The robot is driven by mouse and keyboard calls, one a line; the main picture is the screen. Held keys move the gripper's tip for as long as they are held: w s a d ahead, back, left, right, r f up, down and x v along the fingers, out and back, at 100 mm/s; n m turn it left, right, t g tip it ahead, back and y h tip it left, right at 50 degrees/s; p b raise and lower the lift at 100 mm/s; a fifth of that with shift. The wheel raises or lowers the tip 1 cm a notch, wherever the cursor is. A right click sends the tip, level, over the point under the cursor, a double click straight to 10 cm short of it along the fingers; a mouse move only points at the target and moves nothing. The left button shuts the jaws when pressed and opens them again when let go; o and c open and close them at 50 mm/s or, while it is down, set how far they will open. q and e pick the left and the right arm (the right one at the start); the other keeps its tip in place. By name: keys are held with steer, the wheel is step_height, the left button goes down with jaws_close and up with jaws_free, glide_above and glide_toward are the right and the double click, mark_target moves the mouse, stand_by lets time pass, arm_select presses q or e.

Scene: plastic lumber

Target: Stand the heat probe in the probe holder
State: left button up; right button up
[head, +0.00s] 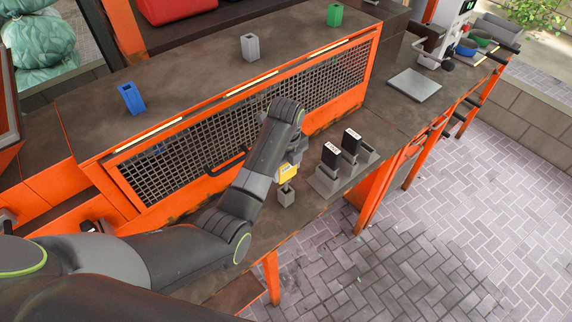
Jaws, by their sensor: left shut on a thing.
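My left gripper (290,163) reaches down over the front strip of the bench and is shut on the yellow heat probe (288,173). Only the yellow body of the probe shows clearly; the gripper hides its upper part. A small grey square cup, which looks like the probe holder (286,197), stands on the bench directly below the probe. A thin part shows between the yellow body and the cup; I cannot tell whether its tip is inside the cup or just above it. My right gripper is not in view.
A grey stand (326,185) with two black, white-labelled pieces is close on the right. An orange mesh panel (200,150) rises behind. A grey plate (414,84) lies farther right.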

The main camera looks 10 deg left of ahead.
mark_target(286, 178)
arm_select(q)
steer(key=shift+f+b, duration=0.7)
steer(key=shift+f, duration=1.8)
steer(key=shift+f, duration=0.15)
steer(key=o, duration=1.2)
steer(key=shift+c, duration=0.2)
